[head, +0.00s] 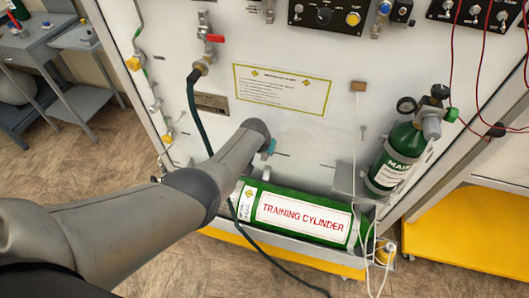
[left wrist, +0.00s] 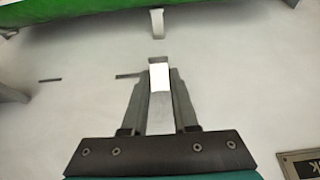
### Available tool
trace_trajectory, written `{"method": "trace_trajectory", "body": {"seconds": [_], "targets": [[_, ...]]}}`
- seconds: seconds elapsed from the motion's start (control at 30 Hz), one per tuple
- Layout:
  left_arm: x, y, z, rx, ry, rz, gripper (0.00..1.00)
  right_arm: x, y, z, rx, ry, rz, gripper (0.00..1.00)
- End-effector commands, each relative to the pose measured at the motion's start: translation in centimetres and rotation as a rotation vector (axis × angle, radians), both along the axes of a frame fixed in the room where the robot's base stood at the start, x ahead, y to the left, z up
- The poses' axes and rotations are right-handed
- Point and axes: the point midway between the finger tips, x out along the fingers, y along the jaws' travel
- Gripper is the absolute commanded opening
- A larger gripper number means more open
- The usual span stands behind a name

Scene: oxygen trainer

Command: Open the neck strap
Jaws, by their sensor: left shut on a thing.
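My left gripper (left wrist: 159,88) is shut on a pale, flat tab (left wrist: 159,74), held between its fingertips in the left wrist view. The tab looks like part of the neck strap, but I cannot be sure. In the head view my left arm reaches to the white panel, and its wrist hides most of the gripper and the tab. The green training cylinder (head: 302,213) lies in a tray below the wrist. Its green side (left wrist: 70,18) also crosses the top of the left wrist view. A pale hook-like piece (left wrist: 157,22) sits near it. My right gripper is not in view.
A green hose (head: 193,105) hangs down the panel and passes near my wrist. A smaller upright green cylinder (head: 398,150) stands at the right. A white cord (head: 354,135) hangs in front of the panel. A yellow-edged tray (head: 330,262) runs along the bottom.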

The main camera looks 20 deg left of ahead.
Motion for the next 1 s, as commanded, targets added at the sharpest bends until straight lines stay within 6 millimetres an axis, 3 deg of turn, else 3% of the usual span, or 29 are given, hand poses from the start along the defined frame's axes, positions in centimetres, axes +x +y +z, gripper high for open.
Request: {"method": "trace_trajectory", "body": {"seconds": [0.27, 0.3, 0.53, 0.83, 1.0], "targets": [[0.7, -0.1, 0.7, -0.002, -0.022, 0.0, 0.0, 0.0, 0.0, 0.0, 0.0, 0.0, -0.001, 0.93], [0.7, -0.1, 0.7, -0.002, -0.022, 0.0, 0.31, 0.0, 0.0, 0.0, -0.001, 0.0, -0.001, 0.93], [0.4, -0.1, 0.4, -0.001, -0.013, 0.0, 0.56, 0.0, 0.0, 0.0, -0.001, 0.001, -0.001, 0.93], [0.2, 0.0, 0.3, 0.0, -0.007, 0.0, 0.57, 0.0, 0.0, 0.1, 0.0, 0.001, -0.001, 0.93], [-0.2, 0.0, 1.2, 0.0, -0.005, 0.0, 0.57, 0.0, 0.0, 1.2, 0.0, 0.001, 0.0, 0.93]]}}
